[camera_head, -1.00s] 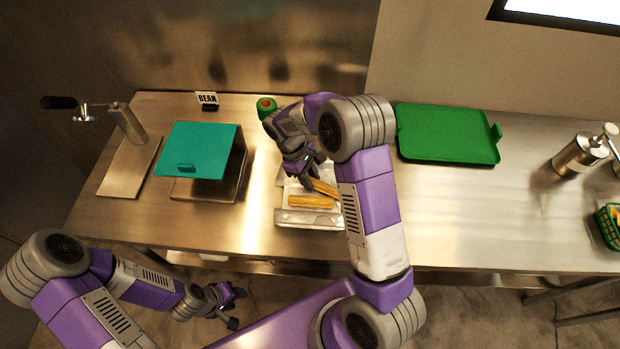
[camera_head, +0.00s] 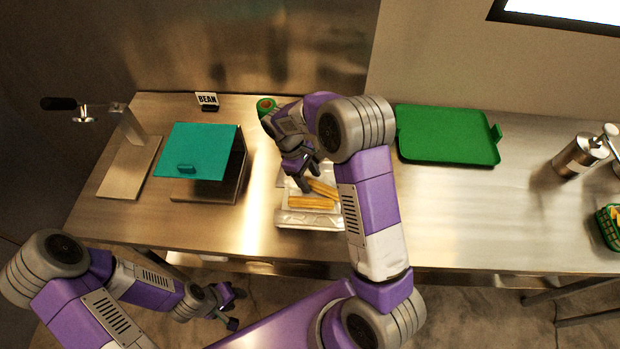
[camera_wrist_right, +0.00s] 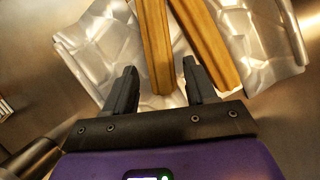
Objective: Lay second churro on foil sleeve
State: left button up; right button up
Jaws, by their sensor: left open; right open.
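Two golden churros lie on the crinkled foil sleeve (camera_head: 300,221). The front churro (camera_head: 311,203) lies level across the foil in the head view. The other churro (camera_head: 323,188) lies at an angle behind it, partly hidden by my right arm. In the wrist view, one churro (camera_wrist_right: 156,45) reaches down between the fingertips, and the other churro (camera_wrist_right: 206,42) slants beside it over the foil (camera_wrist_right: 110,55). My right gripper (camera_head: 307,186) is open just above the churros, and its fingers (camera_wrist_right: 160,82) are apart. My left gripper (camera_head: 236,306) is open and empty in front of the table.
A teal-lidded box (camera_head: 205,150) and a press with a metal base (camera_head: 130,168) stand at the left. A green tray (camera_head: 447,134) lies right of my right arm. A metal grinder (camera_head: 578,157) and a green basket (camera_head: 608,226) are at the far right. The right front counter is clear.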

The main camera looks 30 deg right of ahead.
jog(key=p+v, duration=0.1)
jog(key=v, duration=1)
jog(key=shift+s, duration=0.1)
